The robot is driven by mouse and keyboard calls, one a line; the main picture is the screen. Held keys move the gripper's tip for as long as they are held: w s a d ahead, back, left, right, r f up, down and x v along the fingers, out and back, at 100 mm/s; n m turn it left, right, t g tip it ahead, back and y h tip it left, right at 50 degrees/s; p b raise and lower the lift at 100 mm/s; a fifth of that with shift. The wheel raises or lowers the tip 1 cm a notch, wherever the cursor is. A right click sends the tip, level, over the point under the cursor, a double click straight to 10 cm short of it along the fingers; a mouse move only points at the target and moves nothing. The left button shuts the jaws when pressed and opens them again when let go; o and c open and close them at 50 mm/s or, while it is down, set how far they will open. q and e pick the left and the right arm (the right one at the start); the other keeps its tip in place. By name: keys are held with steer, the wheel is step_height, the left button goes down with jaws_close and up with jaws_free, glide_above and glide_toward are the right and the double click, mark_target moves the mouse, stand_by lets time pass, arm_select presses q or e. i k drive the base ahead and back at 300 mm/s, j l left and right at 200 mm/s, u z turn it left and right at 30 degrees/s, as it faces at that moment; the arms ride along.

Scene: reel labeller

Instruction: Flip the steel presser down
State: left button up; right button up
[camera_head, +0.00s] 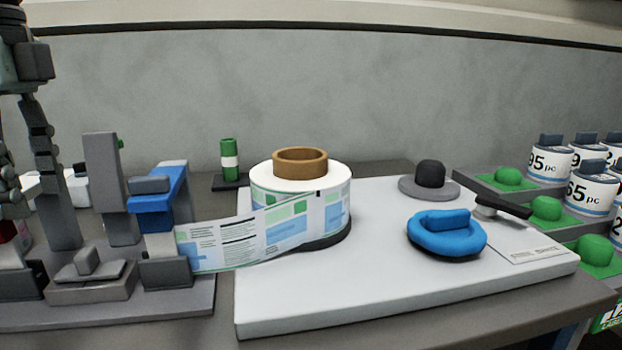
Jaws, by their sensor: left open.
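A reel labeller stands at the left on a grey base. A tall grey upright (105,185) rises from it beside a blue bracket (160,205); I cannot tell for certain which grey part is the steel presser, and the upright may be it. A label reel (300,205) with a brown core stands on the white board, and its printed strip runs left to a grey block under the blue bracket. My left gripper (27,178) is at the far left edge, partly cut off, pointing down and open, left of the upright. My right gripper is not in view.
The white board (400,290) also carries a blue ring (446,238), a dark knob on a grey disc (430,180) and a black lever (502,207). A grey wall closes the back.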

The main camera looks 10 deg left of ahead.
mark_target(108, 172)
steer(key=k, duration=1.35)
